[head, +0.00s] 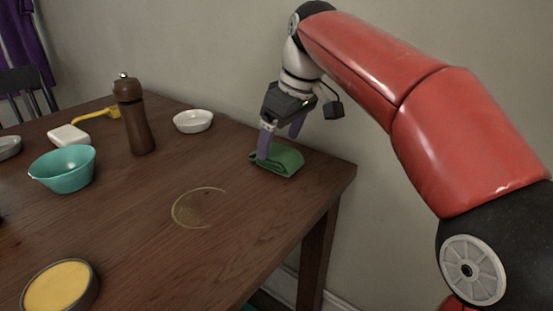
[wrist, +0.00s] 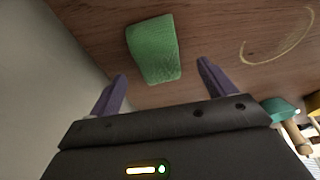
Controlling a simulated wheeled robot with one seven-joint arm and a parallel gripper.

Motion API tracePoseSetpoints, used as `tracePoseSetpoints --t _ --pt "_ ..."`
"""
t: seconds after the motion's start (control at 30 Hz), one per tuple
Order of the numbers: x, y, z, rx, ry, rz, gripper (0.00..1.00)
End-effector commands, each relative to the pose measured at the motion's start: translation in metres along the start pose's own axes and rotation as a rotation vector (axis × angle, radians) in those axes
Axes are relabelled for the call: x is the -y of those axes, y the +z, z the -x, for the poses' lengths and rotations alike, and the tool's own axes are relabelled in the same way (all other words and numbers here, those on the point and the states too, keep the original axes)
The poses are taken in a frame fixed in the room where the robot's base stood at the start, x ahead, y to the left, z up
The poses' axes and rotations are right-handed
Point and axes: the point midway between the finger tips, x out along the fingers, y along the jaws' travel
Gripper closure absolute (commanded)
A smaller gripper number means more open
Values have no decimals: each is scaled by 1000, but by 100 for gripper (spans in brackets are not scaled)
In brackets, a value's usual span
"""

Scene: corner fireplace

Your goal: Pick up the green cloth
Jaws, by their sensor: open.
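The green cloth (head: 284,162) lies folded on the brown wooden table (head: 250,212), near its far right corner. In the wrist view the cloth (wrist: 154,50) lies ahead of and between my two purple fingers. My gripper (head: 280,142) is open and points down at the cloth. In the head view one finger overlaps the cloth's left part; I cannot tell if it touches. In the wrist view my gripper (wrist: 163,84) has nothing between its fingertips.
A white dish (head: 193,121), a brown pepper mill (head: 134,118), a teal bowl (head: 62,170) and a yellow-topped round tin (head: 60,288) stand on the table. A yellowish ring stain (head: 190,209) marks its middle. The wall (head: 225,50) is close behind the cloth.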

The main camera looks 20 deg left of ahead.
Motion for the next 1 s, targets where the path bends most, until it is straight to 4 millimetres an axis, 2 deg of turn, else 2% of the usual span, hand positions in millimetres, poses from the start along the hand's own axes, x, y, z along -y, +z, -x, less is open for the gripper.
tracePoseSetpoints --t 0.03,0.2,0.5,0.87,1.0 --pt "-1 2 -12 1 -1 0 17" --pt "-2 2 -31 1 0 0 17" --pt "-2 2 -34 -1 1 -2 19" --pt "-2 2 -34 -1 1 -2 65" --pt "-2 2 -33 -1 1 -2 66"
